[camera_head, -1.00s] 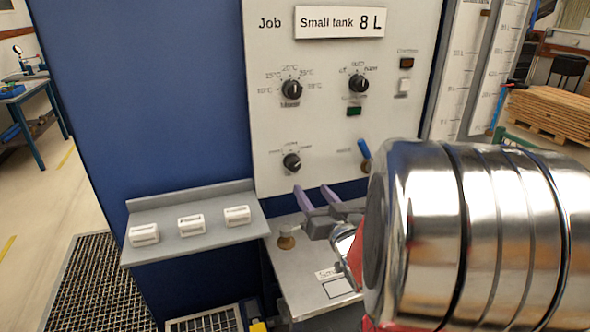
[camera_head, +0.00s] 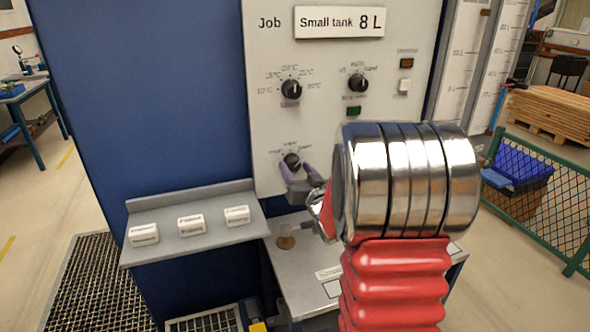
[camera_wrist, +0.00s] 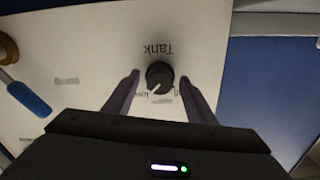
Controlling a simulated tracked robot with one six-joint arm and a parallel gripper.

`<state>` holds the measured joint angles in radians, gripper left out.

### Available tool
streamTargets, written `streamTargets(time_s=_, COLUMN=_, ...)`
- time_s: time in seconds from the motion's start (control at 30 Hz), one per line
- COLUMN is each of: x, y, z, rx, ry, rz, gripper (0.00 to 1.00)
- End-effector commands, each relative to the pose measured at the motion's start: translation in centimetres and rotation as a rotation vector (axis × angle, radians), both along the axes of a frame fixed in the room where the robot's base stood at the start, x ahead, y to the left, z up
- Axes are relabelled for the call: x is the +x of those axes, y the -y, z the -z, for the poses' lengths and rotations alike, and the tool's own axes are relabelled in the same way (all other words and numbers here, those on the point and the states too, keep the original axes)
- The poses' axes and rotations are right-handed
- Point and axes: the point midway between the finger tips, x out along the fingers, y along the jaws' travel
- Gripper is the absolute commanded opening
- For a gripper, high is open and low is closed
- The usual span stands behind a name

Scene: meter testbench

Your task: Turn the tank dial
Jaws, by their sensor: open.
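The tank dial (camera_wrist: 160,75) is a round black knob with a white pointer line, under the upside-down word "Tank" in the wrist view. In the head view the dial (camera_head: 292,160) is the lower knob on the pale panel (camera_head: 270,120). My gripper (camera_wrist: 160,80) is open, with one purple finger on each side of the dial and a gap showing at each side. In the head view my gripper (camera_head: 297,171) is at the dial, just below it. I cannot tell how far the fingertips are from the panel face.
Two more black knobs, the left (camera_head: 291,90) and the right (camera_head: 358,82), sit higher on the panel. A blue-handled lever (camera_wrist: 28,98) shows in the wrist view. Below, a grey shelf (camera_head: 195,250) holds three white blocks. A green mesh fence (camera_head: 535,195) stands right.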

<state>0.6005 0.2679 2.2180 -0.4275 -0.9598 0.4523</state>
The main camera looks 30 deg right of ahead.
Motion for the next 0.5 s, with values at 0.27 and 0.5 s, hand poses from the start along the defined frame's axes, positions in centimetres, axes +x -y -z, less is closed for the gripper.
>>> streamTargets(time_s=0.27, x=0.54, y=0.13, z=0.0, rx=0.0, ry=0.0, rz=0.0, gripper=0.51)
streamTargets(time_s=0.5, x=0.51, y=0.14, z=0.0, rx=0.0, ry=0.0, rz=0.0, gripper=0.41)
